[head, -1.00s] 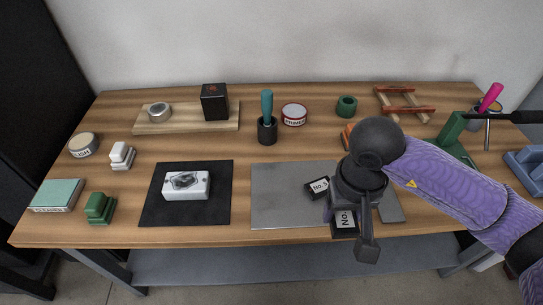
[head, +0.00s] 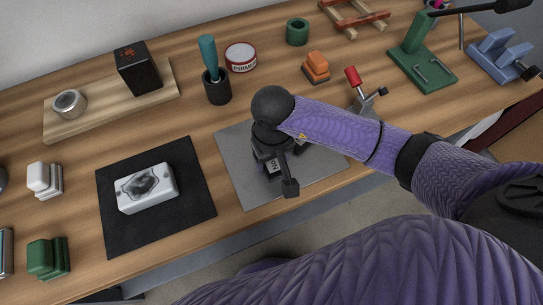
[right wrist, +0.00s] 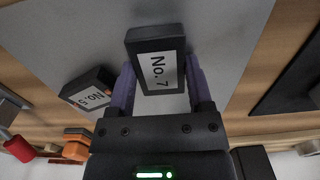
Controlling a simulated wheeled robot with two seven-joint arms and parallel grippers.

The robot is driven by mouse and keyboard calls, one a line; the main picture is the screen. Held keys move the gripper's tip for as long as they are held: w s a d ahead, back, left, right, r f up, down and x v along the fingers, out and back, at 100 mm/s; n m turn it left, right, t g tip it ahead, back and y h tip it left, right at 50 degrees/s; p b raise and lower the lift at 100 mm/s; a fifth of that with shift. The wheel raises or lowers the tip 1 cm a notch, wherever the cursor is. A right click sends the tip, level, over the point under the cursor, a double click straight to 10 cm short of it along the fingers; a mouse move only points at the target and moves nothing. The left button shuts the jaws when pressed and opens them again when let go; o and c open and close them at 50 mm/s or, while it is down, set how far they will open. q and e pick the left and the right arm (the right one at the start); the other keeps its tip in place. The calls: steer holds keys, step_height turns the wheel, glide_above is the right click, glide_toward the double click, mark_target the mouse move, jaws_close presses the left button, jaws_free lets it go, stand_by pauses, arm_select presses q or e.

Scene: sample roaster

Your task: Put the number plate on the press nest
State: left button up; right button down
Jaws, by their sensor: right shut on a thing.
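My right gripper (right wrist: 158,78) is shut on the dark No. 7 block (right wrist: 155,52), whose white label faces up. In the head view the gripper (head: 270,155) is over the grey mat and mostly covers that block (head: 272,165). A second dark block, labelled No. 5 (right wrist: 88,92), is beside it in the right wrist view, apart from the held one. A green press-like stand (head: 425,65) with a dark lever is at the far right of the table. I cannot tell its nest clearly. My left gripper is not in view.
A red-handled clamp (head: 362,95) and stacked orange blocks (head: 316,67) stand between the grey mat (head: 235,175) and the green stand. A blue fixture (head: 500,55) is right of it. A black mat (head: 110,190) with a white block (head: 147,187) lies left.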

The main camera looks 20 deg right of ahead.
steer(key=shift+f, duration=0.1)
jaws_free()
